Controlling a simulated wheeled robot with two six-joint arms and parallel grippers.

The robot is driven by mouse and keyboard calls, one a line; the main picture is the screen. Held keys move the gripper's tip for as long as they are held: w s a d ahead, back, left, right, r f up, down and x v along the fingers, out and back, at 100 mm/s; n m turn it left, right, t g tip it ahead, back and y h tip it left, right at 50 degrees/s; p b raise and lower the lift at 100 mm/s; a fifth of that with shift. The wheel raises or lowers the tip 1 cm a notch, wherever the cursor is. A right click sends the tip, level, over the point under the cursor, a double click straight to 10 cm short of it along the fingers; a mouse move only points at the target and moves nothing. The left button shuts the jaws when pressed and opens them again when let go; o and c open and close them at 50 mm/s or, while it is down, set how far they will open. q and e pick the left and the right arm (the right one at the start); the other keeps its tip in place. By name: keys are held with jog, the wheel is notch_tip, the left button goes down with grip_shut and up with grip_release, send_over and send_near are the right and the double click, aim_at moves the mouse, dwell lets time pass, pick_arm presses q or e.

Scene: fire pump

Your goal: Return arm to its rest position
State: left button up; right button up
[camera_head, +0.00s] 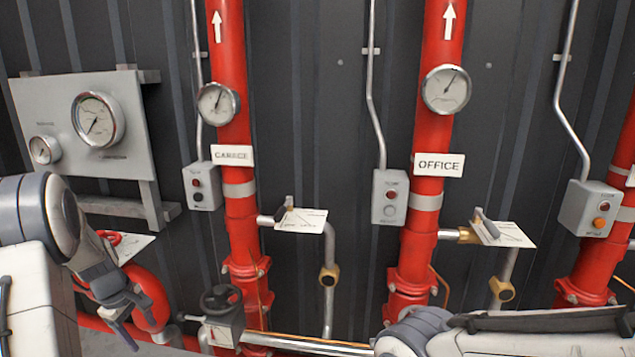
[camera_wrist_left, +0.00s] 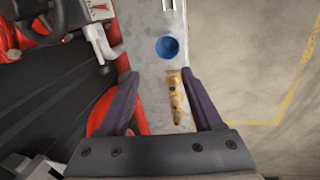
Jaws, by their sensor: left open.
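My left arm comes in from the left edge of the head view, and my left gripper (camera_head: 126,318) points downward in front of the red pipework at lower left. In the left wrist view its two dark fingers (camera_wrist_left: 162,98) are spread apart with nothing held between them. A brass fitting (camera_wrist_left: 176,97) shows beyond the gap, on or above a grey metal surface (camera_wrist_left: 150,18). Part of my right arm lies across the bottom right of the head view; its gripper does not show.
Red riser pipes carry gauges (camera_head: 446,89) and signs "GARAGE" (camera_head: 232,155) and "OFFICE" (camera_head: 438,164). A black handwheel (camera_head: 221,299) stands right of my left gripper. Grey button boxes (camera_head: 390,196) hang on the wall. A blue round object (camera_wrist_left: 167,47) sits on the metal surface; floor lies right of it.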

pick_arm(q)
jog(key=s+d+r+m, duration=0.2)
jog(key=d+r+m, duration=0.15)
jog(key=d, duration=0.65)
jog(key=s+d+r+m+g+h, duration=0.15)
jog(key=d+m, duration=0.35)
jog(key=d, duration=0.5)
jog(key=s+d+r+m+t, duration=0.1)
jog(key=s+d+r+m, duration=0.2)
jog(key=d, duration=0.7)
jog(key=s+d+m, duration=0.3)
jog(key=s+m, duration=0.1)
jog(key=s, duration=0.2)
jog(key=s+d+m+g, duration=0.1)
jog(key=s+d+m, duration=0.2)
jog(key=s, duration=0.4)
jog(key=s+d+r+m, duration=0.1)
jog(key=s+d+m, duration=0.2)
jog(key=s+m, duration=0.2)
jog(key=shift+s+d+g+y, duration=0.15)
jog(key=shift+s+g+y, duration=0.2)
jog(key=shift+s, duration=0.35)
jog(key=shift+r, duration=0.1)
